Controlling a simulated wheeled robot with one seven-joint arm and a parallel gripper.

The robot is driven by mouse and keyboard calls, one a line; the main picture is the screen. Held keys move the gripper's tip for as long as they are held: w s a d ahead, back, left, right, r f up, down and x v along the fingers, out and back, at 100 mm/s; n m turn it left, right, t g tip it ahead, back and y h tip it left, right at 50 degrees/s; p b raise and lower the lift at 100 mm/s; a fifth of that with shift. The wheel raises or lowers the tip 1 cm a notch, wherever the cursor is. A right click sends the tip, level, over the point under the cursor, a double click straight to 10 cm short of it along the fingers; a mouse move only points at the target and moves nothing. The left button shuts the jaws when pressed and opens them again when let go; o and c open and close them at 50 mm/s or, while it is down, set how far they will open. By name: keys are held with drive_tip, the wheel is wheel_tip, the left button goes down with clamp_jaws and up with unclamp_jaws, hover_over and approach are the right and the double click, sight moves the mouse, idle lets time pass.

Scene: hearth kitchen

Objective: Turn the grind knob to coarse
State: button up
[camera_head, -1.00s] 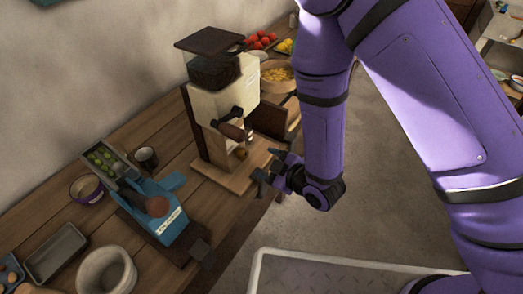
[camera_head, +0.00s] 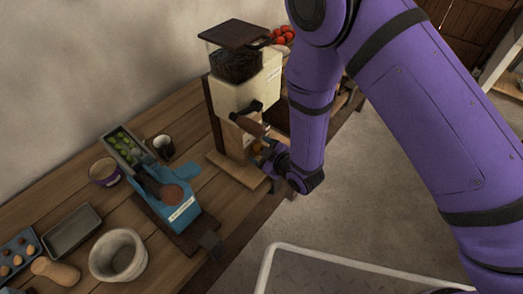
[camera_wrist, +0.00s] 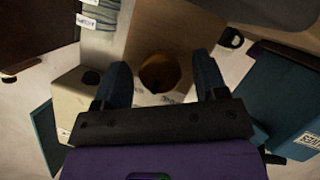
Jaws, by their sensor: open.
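The grinder (camera_head: 232,97) stands on the wooden counter, with a cream body, a dark hopper on top and a brown-handled crank on its front. Its round orange-brown knob (camera_wrist: 160,72) is low on the front and faces the wrist camera. The knob is partly hidden by my gripper in the head view (camera_head: 257,147). My gripper (camera_wrist: 161,80) is open, with one finger on each side of the knob. Gaps show between the knob and both fingers. Small print on a pale surface lies beside the knob, too blurred to read. I cannot tell where the knob points.
A blue device (camera_head: 178,207) with a label stands left of the grinder. Red fruit (camera_head: 283,36) lies behind the grinder.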

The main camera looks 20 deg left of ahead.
drive_tip(key=shift+w+a, duration=0.1)
drive_tip(key=shift+a, duration=0.05)
drive_tip(key=shift+c, duration=0.5)
drive_tip(key=c, duration=0.8)
drive_tip(key=shift+m, duration=0.3)
drive_tip(key=m+g, duration=0.2)
drive_tip(key=m, duration=0.1)
drive_tip(key=shift+w+y, duration=0.1)
drive_tip(key=shift+y, duration=0.2)
drive_tip(key=m+g+y, duration=0.1)
drive_tip(key=m+g, duration=0.2)
drive_tip(key=m, duration=0.1)
drive_tip(key=shift+f, duration=0.1)
drive_tip(key=shift+m+g+y, duration=0.3)
drive_tip(key=shift+m, duration=0.1)
